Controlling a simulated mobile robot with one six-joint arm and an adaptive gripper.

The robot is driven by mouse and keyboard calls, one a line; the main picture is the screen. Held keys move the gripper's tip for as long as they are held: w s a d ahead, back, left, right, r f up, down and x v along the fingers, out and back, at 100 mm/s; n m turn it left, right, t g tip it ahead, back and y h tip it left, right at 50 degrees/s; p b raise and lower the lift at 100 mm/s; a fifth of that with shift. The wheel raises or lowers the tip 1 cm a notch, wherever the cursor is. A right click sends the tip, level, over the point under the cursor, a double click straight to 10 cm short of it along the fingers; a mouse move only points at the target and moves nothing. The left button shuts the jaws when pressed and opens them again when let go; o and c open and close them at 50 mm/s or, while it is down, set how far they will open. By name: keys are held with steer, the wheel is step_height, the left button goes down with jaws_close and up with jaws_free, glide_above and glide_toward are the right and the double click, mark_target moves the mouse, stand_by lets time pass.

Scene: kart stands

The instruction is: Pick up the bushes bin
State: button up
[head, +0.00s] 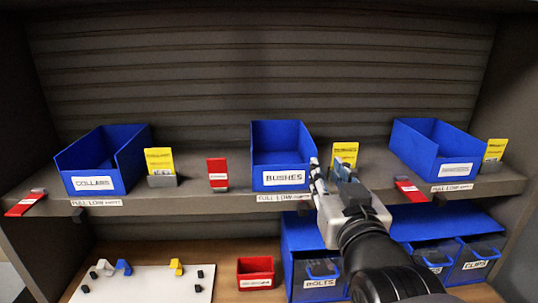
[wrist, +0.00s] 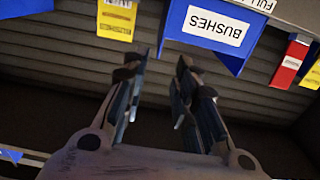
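The blue bushes bin (head: 283,178) stands upright on the upper shelf, in the middle of the head view, with a white BUSHES label on its front. In the wrist view the bin (wrist: 240,62) shows upside down at the top, its label facing the camera. My gripper (head: 331,172) is beside the bin's front right corner in the head view. In the wrist view its two fingers (wrist: 161,72) are spread with an empty gap between them. The bin appears beyond the fingertips and to the right of the gap. Whether a finger touches it I cannot tell.
A blue collars bin (head: 92,182) stands left and another blue bin (head: 457,171) right on the shelf. Yellow cards (head: 159,161) and red tags (head: 217,173) stand between. Below are a white board (head: 140,285), a red bin (head: 256,283) and blue bolts and clips bins (head: 318,290).

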steer(key=p, duration=1)
glide_toward(309, 135)
steer(key=w, duration=0.2)
steer(key=w+f, duration=0.1)
steer(key=w, duration=0.1)
steer(key=shift+w+r, duration=0.1)
steer(key=shift+w, duration=2.95)
steer(key=shift+s, duration=0.1)
jaws_close()
